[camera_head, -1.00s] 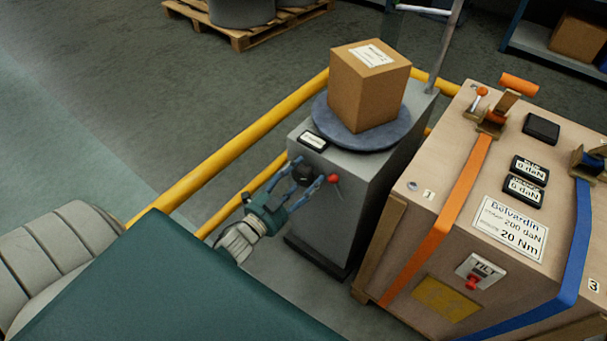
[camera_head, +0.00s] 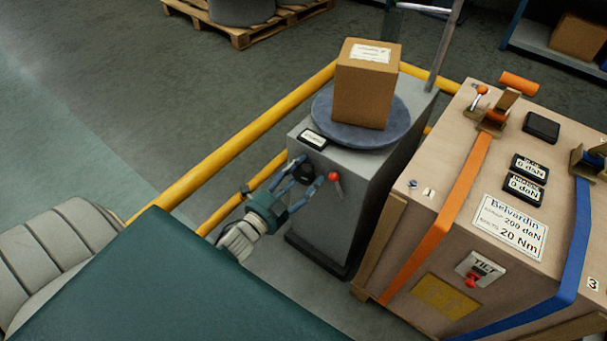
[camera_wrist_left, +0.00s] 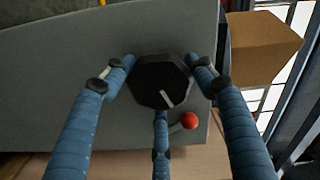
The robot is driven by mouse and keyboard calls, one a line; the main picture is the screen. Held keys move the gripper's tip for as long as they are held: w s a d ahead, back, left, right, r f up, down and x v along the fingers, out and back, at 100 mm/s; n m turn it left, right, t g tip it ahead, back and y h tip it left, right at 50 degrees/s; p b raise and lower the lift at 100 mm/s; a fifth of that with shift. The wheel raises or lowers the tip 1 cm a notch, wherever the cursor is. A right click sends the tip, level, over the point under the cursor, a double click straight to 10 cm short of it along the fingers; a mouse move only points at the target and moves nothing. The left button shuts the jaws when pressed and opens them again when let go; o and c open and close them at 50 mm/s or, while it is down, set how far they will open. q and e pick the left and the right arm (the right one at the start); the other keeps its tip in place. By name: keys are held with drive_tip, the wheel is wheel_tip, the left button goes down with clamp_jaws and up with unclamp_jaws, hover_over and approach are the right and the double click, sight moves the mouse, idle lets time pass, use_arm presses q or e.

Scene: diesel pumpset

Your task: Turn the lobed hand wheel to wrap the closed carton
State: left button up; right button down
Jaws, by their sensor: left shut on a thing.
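The closed carton (camera_head: 364,95) stands upright on the round blue-grey turntable (camera_head: 333,131) on top of a grey machine (camera_head: 360,175). The dark lobed hand wheel (camera_head: 307,174) is on the machine's front face. My left gripper (camera_head: 304,180) is shut around the wheel. My right gripper is not in view.
A large tan crate (camera_head: 420,240) with orange and blue straps stands close to the right of the machine. A yellow rail (camera_head: 240,143) runs along the left and behind. A pallet (camera_head: 245,35) lies at the far back. Open floor lies to the left.

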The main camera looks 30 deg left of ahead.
use_arm(q)
drive_tip(key=o, duration=1.1)
drive_tip(key=shift+w+d+r, duration=0.1)
drive_tip(key=shift+d+r, duration=0.2)
drive_tip(key=shift+r, duration=0.15)
drive_tip(key=shift+o, duration=0.2)
drive_tip(key=shift+f, duration=0.15)
drive_tip(key=s+a, duration=0.1)
drive_tip(key=s, duration=1.1)
